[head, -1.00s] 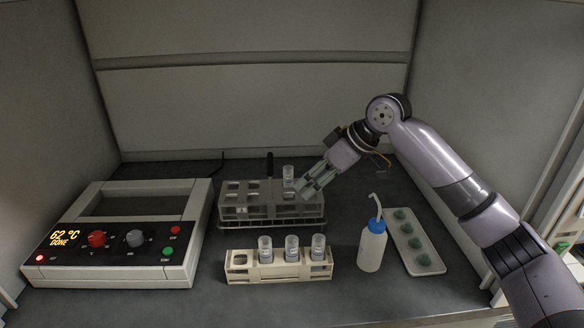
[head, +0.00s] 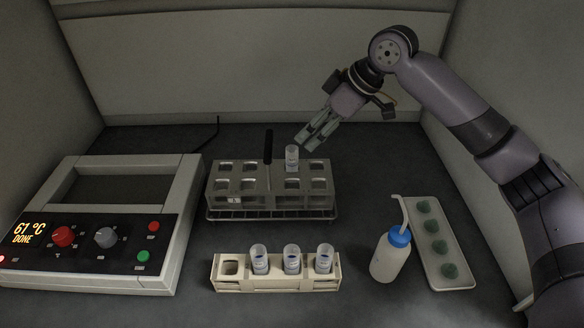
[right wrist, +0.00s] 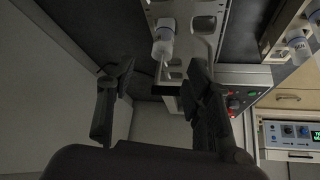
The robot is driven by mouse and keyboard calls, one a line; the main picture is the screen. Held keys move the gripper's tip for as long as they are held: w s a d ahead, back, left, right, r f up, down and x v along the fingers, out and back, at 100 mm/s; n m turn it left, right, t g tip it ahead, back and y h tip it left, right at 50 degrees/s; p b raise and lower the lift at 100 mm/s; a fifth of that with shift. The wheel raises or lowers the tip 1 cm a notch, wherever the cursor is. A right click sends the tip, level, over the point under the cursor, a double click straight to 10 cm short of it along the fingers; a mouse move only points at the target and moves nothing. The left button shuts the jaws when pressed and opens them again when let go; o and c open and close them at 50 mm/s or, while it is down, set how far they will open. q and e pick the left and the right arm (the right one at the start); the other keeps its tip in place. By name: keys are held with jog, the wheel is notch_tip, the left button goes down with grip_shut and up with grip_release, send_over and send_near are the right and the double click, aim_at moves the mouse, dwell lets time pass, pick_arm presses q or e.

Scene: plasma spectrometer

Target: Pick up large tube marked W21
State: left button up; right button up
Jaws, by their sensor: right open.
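My left gripper is out of view.
A heating unit (head: 105,240) with a display reading 61 °C DONE stands at the left. A blue-capped wash bottle (head: 390,258) and a white tray with green pieces (head: 457,284) are at the right. A dark upright handle (head: 268,147) rises from the grey rack.

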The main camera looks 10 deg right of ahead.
aim_at(292, 154)
jog(key=x, duration=0.3)
jog(key=shift+w+f, duration=0.15)
jog(key=shift+w+a+f, duration=0.15)
jog(key=shift+a+f, duration=0.1)
jog(key=shift+f, duration=0.2)
jog(key=shift+a+f+p, duration=0.2)
jog(key=shift+p, duration=0.2)
jog(key=p+x, duration=0.1)
jog(key=x, duration=0.3)
jog(key=shift+a+f, duration=0.2)
jog(key=shift+f, duration=0.15)
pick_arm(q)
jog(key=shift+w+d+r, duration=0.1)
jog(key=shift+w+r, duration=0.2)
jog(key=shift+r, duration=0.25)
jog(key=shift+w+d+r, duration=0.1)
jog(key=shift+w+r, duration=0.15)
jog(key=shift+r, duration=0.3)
pick_arm(e)
jog(key=shift+c, duration=0.5)
jog(key=shift+c, duration=0.7)
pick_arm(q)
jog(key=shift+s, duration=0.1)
pick_arm(e)
grip_shut()
